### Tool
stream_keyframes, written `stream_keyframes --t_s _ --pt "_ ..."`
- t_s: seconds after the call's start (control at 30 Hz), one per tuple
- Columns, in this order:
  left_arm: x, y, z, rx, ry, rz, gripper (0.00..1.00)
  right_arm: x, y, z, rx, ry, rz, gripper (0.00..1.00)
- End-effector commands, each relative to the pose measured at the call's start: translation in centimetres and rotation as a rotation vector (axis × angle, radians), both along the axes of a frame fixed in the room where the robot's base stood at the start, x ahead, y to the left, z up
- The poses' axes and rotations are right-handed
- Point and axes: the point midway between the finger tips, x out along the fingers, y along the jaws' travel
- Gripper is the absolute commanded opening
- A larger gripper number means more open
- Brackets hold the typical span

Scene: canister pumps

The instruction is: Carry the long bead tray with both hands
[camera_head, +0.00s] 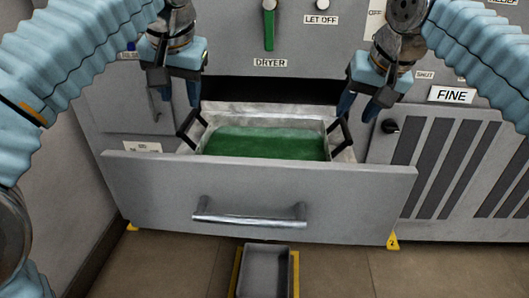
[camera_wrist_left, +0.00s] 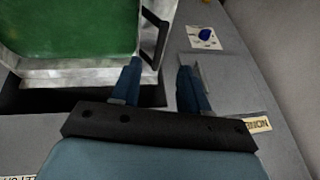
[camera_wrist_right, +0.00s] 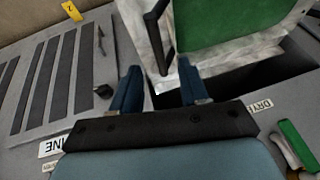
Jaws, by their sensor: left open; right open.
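The long bead tray (camera_head: 266,143) is a pale metal tray full of green beads, sitting inside the pulled-out drawer (camera_head: 258,190). It has a black loop handle at each end, the left handle (camera_head: 190,130) and the right handle (camera_head: 341,131). My left gripper (camera_head: 178,104) is open and empty above and behind the left handle; the left wrist view shows that handle (camera_wrist_left: 154,38) beyond its fingertips. My right gripper (camera_head: 356,112) is open and empty close above the right handle, which also shows in the right wrist view (camera_wrist_right: 158,40), ahead of its fingers.
The drawer front has a metal bar handle (camera_head: 249,215). A grey bin with yellow edges (camera_head: 264,270) stands on the floor before the drawer. The cabinet panel behind carries a green lever (camera_head: 269,28) and a DRYER label (camera_head: 270,63). Slotted panels (camera_head: 455,165) are at right.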

Motion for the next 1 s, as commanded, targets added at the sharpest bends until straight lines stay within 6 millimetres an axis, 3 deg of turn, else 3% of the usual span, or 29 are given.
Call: stream_keyframes --t_s 0.1,0.3,0.7,1.0 --pt "0.0 0.0 0.0 0.000 0.000 0.000 0.45 -1.0 -0.4 2.4 0.001 -0.003 0.000 0.44" --pt "0.0 0.0 0.0 0.000 0.000 0.000 0.45 -2.0 -0.9 4.8 0.000 -0.001 -0.001 0.44" --pt "0.0 0.0 0.1 0.000 -0.001 0.000 0.45 -2.3 -1.0 5.4 -0.001 0.000 0.000 0.44" --pt "0.0 0.0 5.4 0.000 -0.001 0.000 0.45 -2.3 -1.0 10.6 -0.001 0.000 0.000 0.44"
